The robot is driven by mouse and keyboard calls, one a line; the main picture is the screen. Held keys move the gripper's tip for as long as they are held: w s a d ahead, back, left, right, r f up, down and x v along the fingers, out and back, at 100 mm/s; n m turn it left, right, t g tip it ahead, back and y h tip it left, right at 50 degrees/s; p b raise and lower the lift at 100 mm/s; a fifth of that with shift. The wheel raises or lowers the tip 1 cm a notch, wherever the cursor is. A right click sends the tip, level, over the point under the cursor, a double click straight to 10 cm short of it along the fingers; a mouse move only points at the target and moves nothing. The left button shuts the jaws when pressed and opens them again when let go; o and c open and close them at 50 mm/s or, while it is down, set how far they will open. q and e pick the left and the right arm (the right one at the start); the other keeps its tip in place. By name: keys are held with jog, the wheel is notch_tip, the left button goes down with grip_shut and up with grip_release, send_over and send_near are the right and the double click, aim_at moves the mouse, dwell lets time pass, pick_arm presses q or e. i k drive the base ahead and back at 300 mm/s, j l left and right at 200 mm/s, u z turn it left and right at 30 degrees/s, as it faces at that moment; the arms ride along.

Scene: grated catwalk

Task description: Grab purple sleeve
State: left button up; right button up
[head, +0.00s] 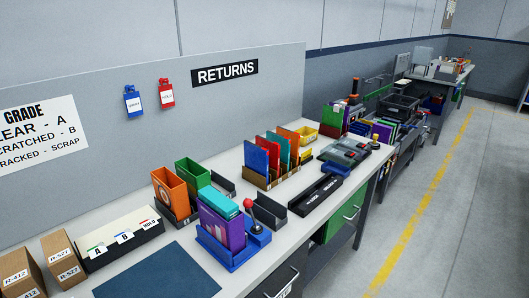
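A purple sleeve (220,228) stands upright in a blue holder (228,262) on the workbench, left of the middle of the head view. A teal item (218,202) is right behind it and rises above its top edge. The sleeve's lower part is hidden by the holder's front wall. Another purple item (381,131) is far off among the things at the right, too small to make out. Neither of my grippers shows in the head view.
A red-knobbed stick (249,204) rises beside the sleeve. A black bracket (268,212) is to the right. A dark blue mat (160,274) lies clear in front. Brown boxes (62,256) stand at left.

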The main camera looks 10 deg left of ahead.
aim_at(230, 234)
jog(key=i+l+u, duration=0.1)
jog(key=i+u, duration=0.15)
jog(key=u, duration=0.15)
jog(key=i+l+u, duration=0.15)
jog(key=u, duration=0.2)
jog(key=j+z, duration=0.2)
